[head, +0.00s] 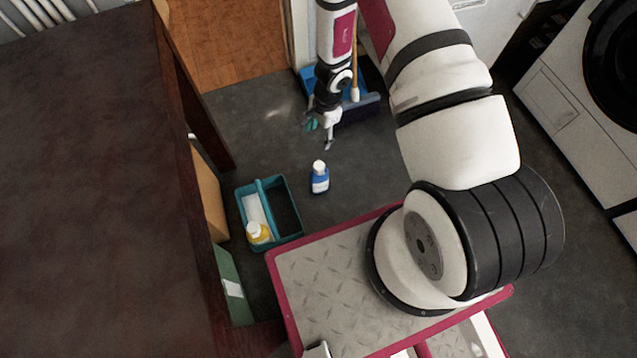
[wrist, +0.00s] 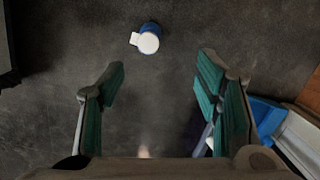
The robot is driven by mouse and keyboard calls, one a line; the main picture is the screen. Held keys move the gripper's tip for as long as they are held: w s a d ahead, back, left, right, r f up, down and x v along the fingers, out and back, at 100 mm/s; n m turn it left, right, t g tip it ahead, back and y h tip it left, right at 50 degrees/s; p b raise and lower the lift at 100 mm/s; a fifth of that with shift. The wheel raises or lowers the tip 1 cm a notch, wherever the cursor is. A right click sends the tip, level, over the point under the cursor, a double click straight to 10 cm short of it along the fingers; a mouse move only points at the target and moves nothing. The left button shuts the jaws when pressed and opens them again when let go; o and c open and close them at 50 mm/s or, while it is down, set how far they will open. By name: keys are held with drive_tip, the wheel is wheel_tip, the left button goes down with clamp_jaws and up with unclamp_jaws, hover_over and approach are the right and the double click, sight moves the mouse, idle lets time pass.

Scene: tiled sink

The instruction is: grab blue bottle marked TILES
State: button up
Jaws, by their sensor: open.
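A small blue bottle (head: 320,178) with a white cap and a pale label stands upright on the dark floor, to the right of a teal caddy. Its label is too small to read. In the wrist view the bottle (wrist: 148,40) is seen from above, mostly its white cap, beyond the fingertips and between their lines. My gripper (head: 320,132) is above the floor, farther back than the bottle and apart from it. In the wrist view its two teal-padded fingers (wrist: 160,75) are spread wide with nothing between them.
A blue dustpan (head: 309,77) and a brush lie behind my gripper. A dark table (head: 90,180) fills the left. A white washing machine (head: 565,100) stands at the right. Floor around the bottle is clear.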

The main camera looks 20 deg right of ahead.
wheel_tip(320, 180, down, 5)
drive_tip(key=s, duration=0.2)
drive_tip(key=b, duration=0.4)
hover_over(320, 166)
drive_tip(key=shift+m, duration=0.3)
wheel_tip(320, 166, down, 7)
drive_tip(key=shift+d+r, duration=0.1)
drive_tip(key=shift+w+f+b, duration=0.1)
drive_tip(key=shift+f+b, duration=1.35)
drive_tip(key=shift+f, duration=1.75)
drive_tip(key=shift+r, duration=0.1)
drive_tip(key=shift+c, duration=0.5)
clamp_jaws()
